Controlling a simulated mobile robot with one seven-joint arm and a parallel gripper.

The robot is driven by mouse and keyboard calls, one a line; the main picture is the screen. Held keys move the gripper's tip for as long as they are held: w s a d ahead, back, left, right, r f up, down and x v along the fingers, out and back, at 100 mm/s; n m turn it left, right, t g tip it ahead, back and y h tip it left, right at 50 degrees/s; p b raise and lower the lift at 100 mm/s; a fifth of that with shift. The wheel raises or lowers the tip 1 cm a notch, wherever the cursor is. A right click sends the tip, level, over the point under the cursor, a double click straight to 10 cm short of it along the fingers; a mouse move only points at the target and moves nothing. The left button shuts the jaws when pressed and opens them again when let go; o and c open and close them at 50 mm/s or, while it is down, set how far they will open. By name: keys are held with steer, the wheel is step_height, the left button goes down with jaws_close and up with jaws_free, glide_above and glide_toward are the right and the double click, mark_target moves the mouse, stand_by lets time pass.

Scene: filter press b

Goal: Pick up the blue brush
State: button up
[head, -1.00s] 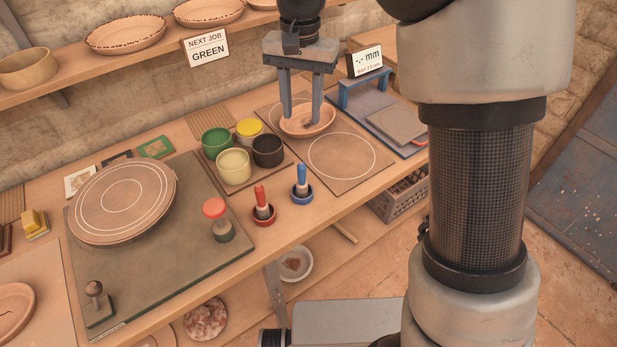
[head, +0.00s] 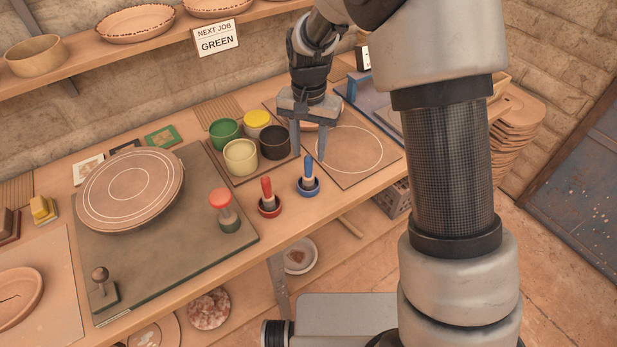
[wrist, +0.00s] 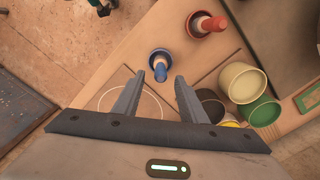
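The blue brush (head: 308,170) stands upright in a small dark blue round holder (head: 309,188) near the front edge of the bench. It also shows in the wrist view (wrist: 160,69), just beyond and between my fingertips. My gripper (head: 310,158) is open and empty, fingers pointing down. It is above and slightly behind the blue brush in the head view. In the wrist view the two fingers (wrist: 158,84) are spread apart, with no contact on the brush visible.
A red brush (head: 267,192) in a red holder stands left of the blue one. Green, yellow, cream (head: 241,156) and black cups stand behind it. A board with a white circle (head: 352,152) lies to the right.

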mark_target(308, 156)
step_height(308, 156, down, 4)
steer(key=shift+a+r, duration=0.1)
steer(key=shift+r, duration=0.05)
jaws_close()
steer(key=shift+r, duration=0.1)
